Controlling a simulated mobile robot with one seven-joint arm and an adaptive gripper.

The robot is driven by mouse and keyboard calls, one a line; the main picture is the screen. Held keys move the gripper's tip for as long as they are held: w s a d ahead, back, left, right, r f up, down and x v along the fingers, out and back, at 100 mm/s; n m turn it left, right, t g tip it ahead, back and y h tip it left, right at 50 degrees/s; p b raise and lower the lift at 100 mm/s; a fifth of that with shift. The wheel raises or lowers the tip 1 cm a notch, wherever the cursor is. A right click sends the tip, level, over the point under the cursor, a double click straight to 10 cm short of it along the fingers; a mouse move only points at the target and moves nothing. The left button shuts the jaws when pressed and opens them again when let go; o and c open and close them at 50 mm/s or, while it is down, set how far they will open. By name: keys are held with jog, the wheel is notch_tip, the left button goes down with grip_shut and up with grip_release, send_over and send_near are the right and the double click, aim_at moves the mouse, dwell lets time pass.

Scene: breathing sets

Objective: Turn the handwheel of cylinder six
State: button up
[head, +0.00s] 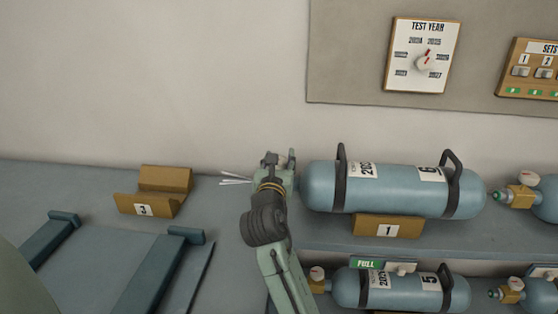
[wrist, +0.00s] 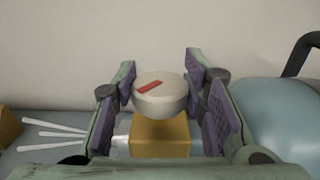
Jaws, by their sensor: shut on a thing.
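Cylinder six (head: 395,190) is a blue cylinder with black handles, a label "6" and a year label partly readable as "202". It lies on its side on a brown cradle marked 1 (head: 388,226). Its valve end points left, where my gripper (head: 278,160) hides it in the head view. In the wrist view the pale round handwheel (wrist: 160,94) with a red mark sits above a brass-coloured valve block (wrist: 160,136). My gripper (wrist: 164,100) has its purple pads on either side of the handwheel and is shut on it. The red mark points up to the right.
Several thin white streaks (head: 236,180) fan left from the valve; they also show in the wrist view (wrist: 52,134). An empty cradle marked 3 (head: 153,192) stands left. Cylinder five (head: 400,290) lies below. A test year dial (head: 423,58) and a switch panel (head: 530,70) are on the wall.

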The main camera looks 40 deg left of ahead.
jog(key=shift+w+d, duration=0.1)
jog(key=shift+n+g+y+b, duration=0.3)
jog(key=shift+n+g+y, duration=0.35)
jog(key=shift+y, duration=0.25)
jog(key=shift+f+n+g+y+b, duration=0.2)
jog(key=shift+n+g+y+b, duration=0.85)
jog(key=shift+y+b, duration=0.1)
jog(key=n+g+y+b, duration=0.1)
jog(key=g+b, duration=0.1)
jog(key=shift+n+b, duration=0.35)
jog(key=shift+n, duration=0.05)
jog(key=shift+r+n+g+y+b, duration=0.1)
jog(key=shift+n+g+y+b, duration=0.3)
jog(key=shift+g+y+b, duration=0.25)
jog(key=shift+r, duration=0.1)
jog(key=o, duration=1.2)
